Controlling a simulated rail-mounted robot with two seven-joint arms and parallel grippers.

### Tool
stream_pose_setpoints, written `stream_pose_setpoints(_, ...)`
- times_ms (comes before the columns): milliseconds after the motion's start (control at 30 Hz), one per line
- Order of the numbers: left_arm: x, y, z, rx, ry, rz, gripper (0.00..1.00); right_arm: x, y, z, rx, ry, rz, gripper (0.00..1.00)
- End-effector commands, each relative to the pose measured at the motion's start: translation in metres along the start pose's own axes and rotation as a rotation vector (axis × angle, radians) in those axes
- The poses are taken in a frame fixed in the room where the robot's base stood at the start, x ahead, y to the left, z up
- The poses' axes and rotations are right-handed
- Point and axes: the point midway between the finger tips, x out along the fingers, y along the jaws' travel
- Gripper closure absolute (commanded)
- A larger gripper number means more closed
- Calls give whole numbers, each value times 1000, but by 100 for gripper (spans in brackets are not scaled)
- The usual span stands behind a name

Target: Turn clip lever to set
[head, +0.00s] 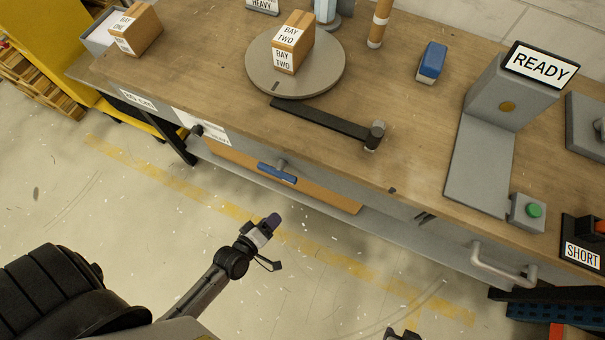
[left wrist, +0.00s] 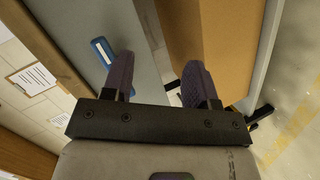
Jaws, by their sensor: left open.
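The clip lever (head: 277,172) is a blue bar on a grey pivot, at the bench's front face, over a long brown strip (head: 330,196). My left gripper (head: 268,226) is in front of and below the lever in the head view, apart from it, with open purple-grey fingers. In the left wrist view the open fingers (left wrist: 160,80) have nothing between them. A blue piece (left wrist: 103,52) with a pale stripe shows just left of the left finger; I cannot tell whether it is the lever. A dark part at the head view's bottom edge may be my right gripper (head: 403,335).
A black-handled hammer (head: 330,125) lies near the bench's front edge. Behind it a boxed turntable (head: 262,82) stands beside a blue block (head: 432,62). A READY sign stand (head: 500,100), green button (head: 534,210) and drawer handle (head: 500,265) are at right. Floor before the bench is clear.

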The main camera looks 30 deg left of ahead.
Motion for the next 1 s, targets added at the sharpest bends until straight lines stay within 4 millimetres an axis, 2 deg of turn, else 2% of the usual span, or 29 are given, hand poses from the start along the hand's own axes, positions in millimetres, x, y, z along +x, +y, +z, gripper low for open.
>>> stream_pose_setpoints(100,-3,16,-24,-162,146,127,47,0,0,0,0,0,-1,57)
stream_pose_setpoints(200,-8,28,-40,-271,230,222,47,0,0,0,0,0,-1,57)
stream_pose_setpoints(300,-13,36,-51,-357,280,296,47,0,-2,0,2,1,-6,57)
stream_pose_setpoints(467,-12,38,-54,-432,281,322,47,0,-5,-1,9,2,-13,57)
stream_pose_setpoints(667,10,44,-61,-443,278,324,47,5,-2,1,6,1,-6,57)
stream_pose_setpoints(1000,68,58,-82,-441,279,322,47,17,0,6,-5,0,3,57)
